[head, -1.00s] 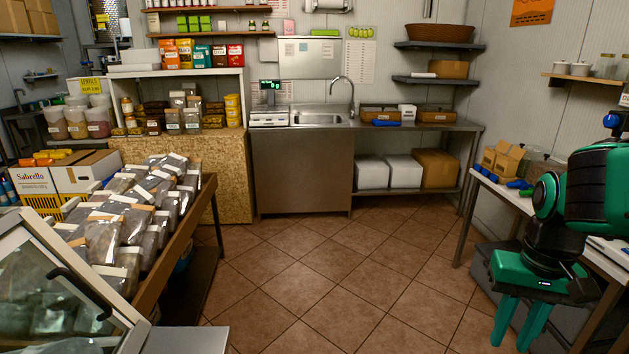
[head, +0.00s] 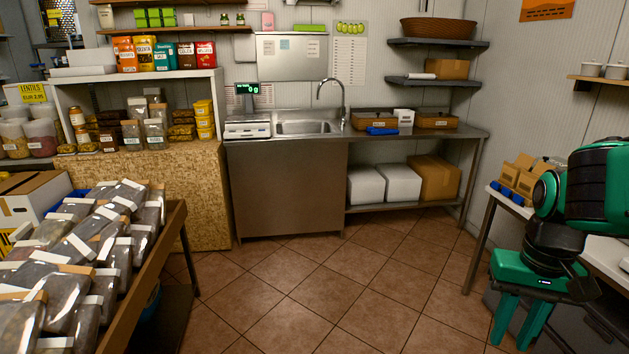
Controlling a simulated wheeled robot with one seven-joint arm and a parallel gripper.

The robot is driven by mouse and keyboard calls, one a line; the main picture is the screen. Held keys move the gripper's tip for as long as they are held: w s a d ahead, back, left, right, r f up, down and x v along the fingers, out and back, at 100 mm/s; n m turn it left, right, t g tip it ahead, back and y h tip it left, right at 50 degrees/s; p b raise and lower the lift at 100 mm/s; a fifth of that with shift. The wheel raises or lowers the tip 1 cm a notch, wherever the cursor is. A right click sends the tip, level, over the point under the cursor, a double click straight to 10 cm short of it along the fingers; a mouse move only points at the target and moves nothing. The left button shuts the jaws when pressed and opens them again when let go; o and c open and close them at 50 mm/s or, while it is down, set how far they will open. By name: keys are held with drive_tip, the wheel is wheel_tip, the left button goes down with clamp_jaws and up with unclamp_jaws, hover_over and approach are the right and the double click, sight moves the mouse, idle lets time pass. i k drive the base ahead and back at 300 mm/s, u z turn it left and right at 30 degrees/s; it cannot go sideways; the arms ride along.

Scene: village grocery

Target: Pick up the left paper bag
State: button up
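Brown, paper-coloured packages stand on the white table at the right, partly hidden behind my arm. The left one (head: 513,168) has a slanted top and blue items at its foot. Another brown package (head: 540,167) stands to its right. They look like the paper bags, but they are small and I cannot tell for sure. My gripper (head: 515,338) hangs at the lower right with its two green fingers pointing down and apart. Nothing shows between them. It is in front of the table and away from the packages.
The white table (head: 508,205) has a metal leg on the left. A wooden stand (head: 160,260) with several packed bags fills the lower left. A steel sink counter (head: 290,190) runs along the back wall, with boxes on its lower shelf. The tiled floor (head: 320,290) between is clear.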

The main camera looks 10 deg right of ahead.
sight(510, 172)
drive_tip(key=z, duration=0.15)
drive_tip(key=i, duration=1.15)
drive_tip(key=z, duration=0.6)
drive_tip(key=i, duration=1.15)
drive_tip(key=z, duration=0.8)
drive_tip(key=i, duration=1.05)
drive_tip(key=z, duration=0.4)
